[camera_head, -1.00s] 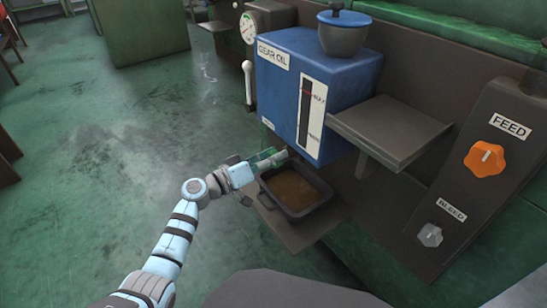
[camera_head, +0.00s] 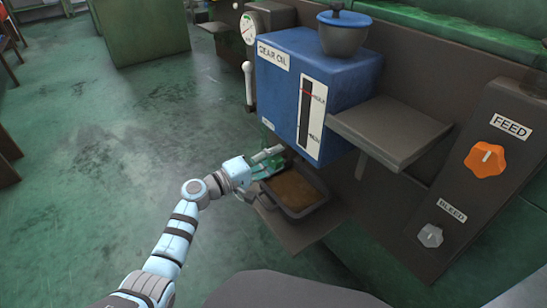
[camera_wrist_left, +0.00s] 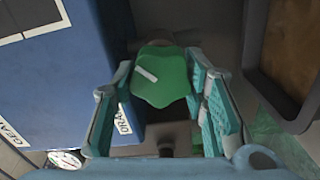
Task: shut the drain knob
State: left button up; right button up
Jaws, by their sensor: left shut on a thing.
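The green drain knob (camera_wrist_left: 160,75) with a white pointer mark sits between the fingers of my left gripper (camera_wrist_left: 165,95) in the left wrist view. The mark lies slantwise, running from upper left to lower right. The gripper is shut on the knob, one finger on each side. A partly hidden label (camera_wrist_left: 123,121) is on the blue gear oil tank (camera_wrist_left: 55,95) beside the left finger. In the head view, my left gripper (camera_head: 268,163) is at the lower front of the tank (camera_head: 285,90), and its fingers largely hide the knob. My right gripper is not in view.
A dark tray of brown oil (camera_head: 318,200) stands on a shelf just below and right of the gripper. A grey ledge (camera_head: 390,130) juts out right of the tank. An orange feed knob (camera_head: 485,160) and grey bleed knob (camera_head: 430,236) are on the right panel.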

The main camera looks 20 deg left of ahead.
pick_arm(q)
jog(key=shift+f+n, duration=0.1)
jog(key=shift+n, duration=0.8)
jog(key=n+p, duration=0.1)
jog(key=n, duration=0.3)
jog(key=shift+f+n, duration=0.1)
jog(key=shift+n, duration=0.2)
jog(key=shift+s+d+f+n+p, duration=0.1)
jog(key=shift+n+p, duration=0.25)
jog(key=shift+n, duration=0.45)
jog(key=shift+f+n+p, duration=0.1)
jog(key=shift+n+p, duration=0.25)
jog(key=shift+n, duration=0.45)
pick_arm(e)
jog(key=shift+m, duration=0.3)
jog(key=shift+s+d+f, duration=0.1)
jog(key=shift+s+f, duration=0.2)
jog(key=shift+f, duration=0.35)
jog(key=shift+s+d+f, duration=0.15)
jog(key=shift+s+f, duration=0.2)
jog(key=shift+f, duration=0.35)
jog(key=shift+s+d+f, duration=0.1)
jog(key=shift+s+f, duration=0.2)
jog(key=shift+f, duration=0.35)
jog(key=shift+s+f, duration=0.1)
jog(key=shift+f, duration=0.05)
pick_arm(q)
jog(key=o, duration=1.2)
jog(key=shift+r, duration=0.1)
jog(key=v, duration=1.2)
